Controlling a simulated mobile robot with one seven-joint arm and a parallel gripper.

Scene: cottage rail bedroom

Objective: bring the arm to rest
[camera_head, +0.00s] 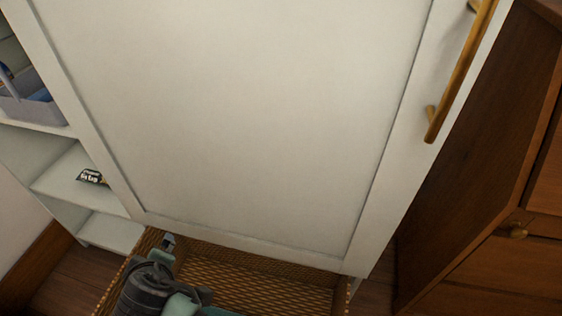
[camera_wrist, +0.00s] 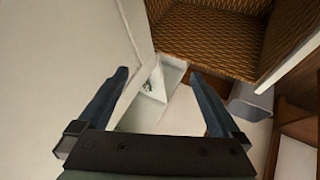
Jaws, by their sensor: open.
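My gripper (camera_wrist: 158,74) is open in the wrist view, with its two dark fingers apart and nothing between them. In the head view, part of my arm (camera_head: 150,290) shows at the bottom edge, in front of a woven basket-like box (camera_head: 250,282). A small part near the box's upper left edge may be a fingertip, but I cannot tell. A large white door (camera_head: 240,110) fills the middle of the head view.
The door has a brass handle (camera_head: 462,70). White shelves (camera_head: 75,170) at left hold a small dark packet (camera_head: 92,177) and a grey bin (camera_head: 35,108). A brown wooden cabinet (camera_head: 480,150) stands at right. The wrist view shows woven surfaces (camera_wrist: 210,40) close ahead.

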